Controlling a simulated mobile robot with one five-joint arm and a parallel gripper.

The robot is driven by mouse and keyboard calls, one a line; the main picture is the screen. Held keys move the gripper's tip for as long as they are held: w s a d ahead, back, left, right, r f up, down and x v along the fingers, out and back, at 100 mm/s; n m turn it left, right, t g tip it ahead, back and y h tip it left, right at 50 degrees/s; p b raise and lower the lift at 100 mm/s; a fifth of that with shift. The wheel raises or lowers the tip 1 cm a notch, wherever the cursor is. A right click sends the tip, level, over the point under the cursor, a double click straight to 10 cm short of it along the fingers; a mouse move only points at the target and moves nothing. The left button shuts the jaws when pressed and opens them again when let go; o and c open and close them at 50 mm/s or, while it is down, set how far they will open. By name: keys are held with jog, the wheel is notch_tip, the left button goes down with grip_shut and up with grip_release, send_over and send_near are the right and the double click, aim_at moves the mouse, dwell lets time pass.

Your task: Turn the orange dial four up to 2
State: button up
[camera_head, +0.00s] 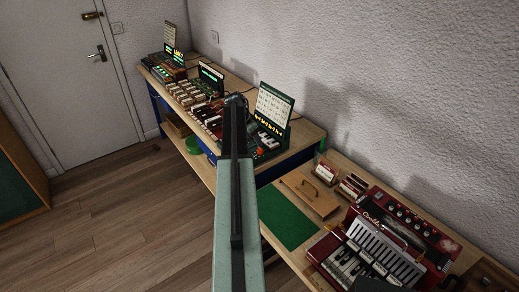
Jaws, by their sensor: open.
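My arm reaches up from the bottom middle of the head view, and its dark end, my gripper (235,99), is over the workbench. My gripper is small here and its fingers are hard to make out; it is open, and I see nothing held in it. A small orange-red spot that may be the orange dial (260,151) shows on the dark keyboard unit just right of my arm. Its number and pointer are too small to read. The unit has an upright panel (274,104) with a pale chart and yellow lit signs. My arm hides part of the unit.
More units with keys and lit screens (183,58) stand farther along the bench. A red accordion (383,245), a wooden board with a handle (310,194) and a green mat (287,219) lie nearer at right. A wall runs behind; the wooden floor (120,220) at left is clear.

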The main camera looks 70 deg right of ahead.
aim_at(259, 150)
jog(key=b+x, duration=0.6)
jog(key=x, duration=0.1)
jog(key=shift+f, duration=0.35)
jog(key=shift+r, duration=0.15)
grip_shut()
